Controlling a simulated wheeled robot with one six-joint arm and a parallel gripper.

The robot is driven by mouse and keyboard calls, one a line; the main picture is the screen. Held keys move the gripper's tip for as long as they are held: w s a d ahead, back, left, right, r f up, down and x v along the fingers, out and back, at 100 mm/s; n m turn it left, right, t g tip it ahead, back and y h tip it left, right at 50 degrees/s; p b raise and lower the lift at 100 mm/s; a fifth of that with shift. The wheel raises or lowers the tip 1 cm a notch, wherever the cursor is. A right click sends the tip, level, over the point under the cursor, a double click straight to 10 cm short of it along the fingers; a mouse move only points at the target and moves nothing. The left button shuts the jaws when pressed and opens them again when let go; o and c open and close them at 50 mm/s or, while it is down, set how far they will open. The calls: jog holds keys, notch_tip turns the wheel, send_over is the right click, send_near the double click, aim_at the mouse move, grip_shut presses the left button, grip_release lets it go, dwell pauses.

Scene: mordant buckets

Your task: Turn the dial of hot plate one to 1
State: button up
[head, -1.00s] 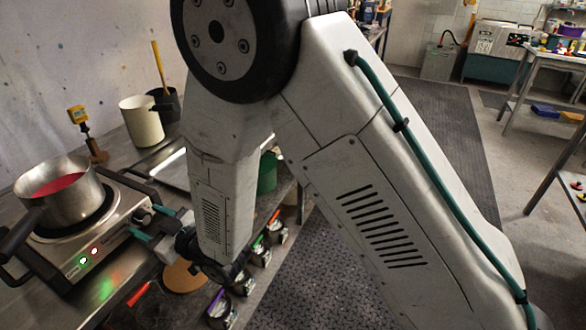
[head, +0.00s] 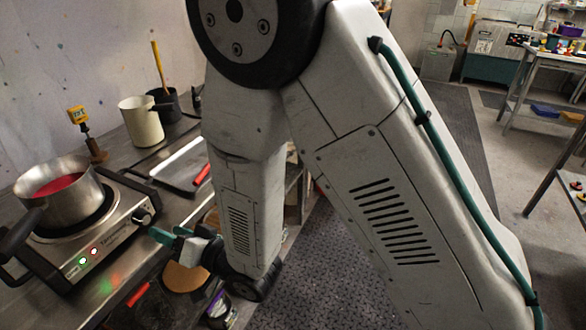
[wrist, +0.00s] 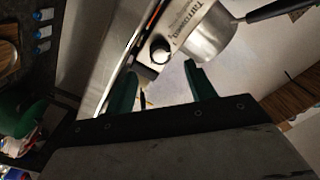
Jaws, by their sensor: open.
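The hot plate (head: 112,240) stands on the metal counter at the left of the head view, with a green and a red light lit on its front. Its dial (head: 141,215) is a black knob at the right end of that front; in the wrist view the dial (wrist: 160,50) lies just beyond the fingertips. A steel pot (head: 68,200) with red liquid sits on the plate. My gripper (head: 170,237) is open and empty, its green fingers pointing at the dial, a little apart from it. The wrist view shows both fingers (wrist: 162,76) spread. The dial's setting is too small to read.
A cream pot (head: 141,122), a dark pot (head: 167,105) and a metal tray (head: 183,163) stand farther back on the counter. A round wooden board (head: 186,277) lies below my gripper. The pot's dark handle (head: 22,232) sticks out to the left.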

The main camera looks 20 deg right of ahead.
jog(key=w+d+r+g+h, duration=0.1)
jog(key=w+d+r+h, duration=0.15)
jog(key=d, duration=0.35)
jog(key=w+d+r+h, duration=0.1)
jog(key=d+r+h, duration=0.25)
jog(key=d, duration=0.35)
jog(key=w+d+r+g+h, duration=0.1)
jog(key=w+d+r+h, duration=0.15)
jog(key=d, duration=0.35)
jog(key=s+d+r+m+g+h, duration=0.1)
jog(key=s+d+r+g+h, duration=0.1)
jog(key=d, duration=0.6)
jog(key=s+h, duration=0.1)
jog(key=s, duration=0.1)
jog(key=shift+s, duration=0.3)
jog(key=shift+r, duration=0.1)
